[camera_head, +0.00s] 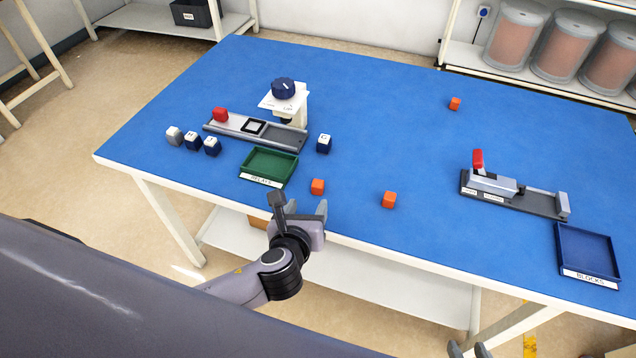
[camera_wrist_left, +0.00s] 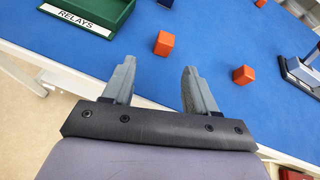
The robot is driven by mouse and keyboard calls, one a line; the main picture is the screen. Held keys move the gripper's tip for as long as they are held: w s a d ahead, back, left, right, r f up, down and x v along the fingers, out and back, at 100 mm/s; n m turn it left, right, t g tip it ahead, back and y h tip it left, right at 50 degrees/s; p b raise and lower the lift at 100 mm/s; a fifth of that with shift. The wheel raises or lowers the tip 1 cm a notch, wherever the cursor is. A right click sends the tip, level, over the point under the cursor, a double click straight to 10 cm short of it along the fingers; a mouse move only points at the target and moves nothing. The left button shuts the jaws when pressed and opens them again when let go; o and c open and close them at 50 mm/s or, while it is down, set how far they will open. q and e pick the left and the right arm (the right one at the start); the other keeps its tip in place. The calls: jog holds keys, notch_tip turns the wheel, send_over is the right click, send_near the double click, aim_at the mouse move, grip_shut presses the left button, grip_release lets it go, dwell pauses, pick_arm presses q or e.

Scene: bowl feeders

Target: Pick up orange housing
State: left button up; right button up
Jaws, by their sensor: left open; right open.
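Three orange housings show on the blue table (camera_head: 370,150) in the head view: one (camera_head: 317,187) near the front edge beside the green tray, one (camera_head: 389,199) to its right, and one (camera_head: 454,104) further back. My left gripper (camera_head: 298,204) is open and empty, just in front of the nearest housing at the table's front edge. In the left wrist view, that housing (camera_wrist_left: 164,43) lies ahead of the open fingers, apart from them, and another housing (camera_wrist_left: 243,75) lies to the right. My right gripper (camera_head: 468,350) is partly visible at the bottom edge of the head view.
A green tray (camera_head: 290,172) labelled RELAYS stands left of the nearest housing. Behind it is a grey fixture (camera_head: 290,137) with a dark blue knob. Several small relays stand nearby. A red-handled clamp fixture (camera_head: 530,203) and a blue BLOCKS tray (camera_head: 590,276) are at right.

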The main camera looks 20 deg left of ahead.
aim_at(317, 187)
pick_arm(q)
jog(key=shift+w+r+m, duration=0.35)
jog(key=shift+m, duration=0.55)
jog(key=shift+w+t, duration=0.3)
jog(key=shift+x, duration=3.3)
jog(key=shift+d+f, duration=0.1)
jog(key=shift+f, duration=0.05)
jog(key=shift+c, duration=0.3)
grip_shut()
